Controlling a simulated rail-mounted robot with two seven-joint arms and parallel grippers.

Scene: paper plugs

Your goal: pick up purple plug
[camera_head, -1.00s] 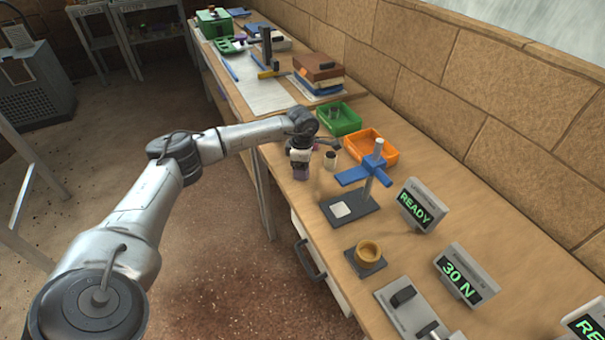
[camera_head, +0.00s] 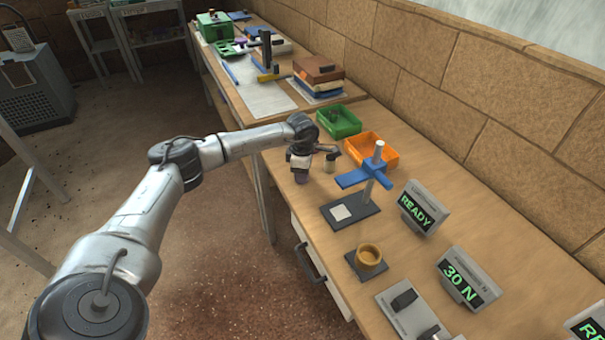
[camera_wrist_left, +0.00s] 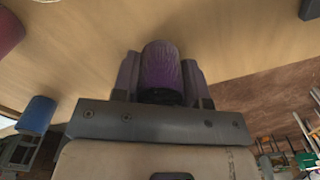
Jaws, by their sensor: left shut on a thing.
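The purple plug (camera_wrist_left: 161,68) is a ridged purple cylinder between the two dark fingers of my left gripper (camera_wrist_left: 160,80) in the left wrist view. The fingers are shut on its sides. In the head view my left gripper (camera_head: 300,168) points down over the near left edge of the bench, and the purple plug (camera_head: 301,180) shows a little below it. I cannot tell whether the plug touches the bench top. My right gripper is not in view.
A green tray (camera_head: 340,128) and an orange tray (camera_head: 390,158) lie behind. A blue-armed stand (camera_head: 352,212) and a yellow ring on a dark base (camera_head: 368,257) are nearer.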

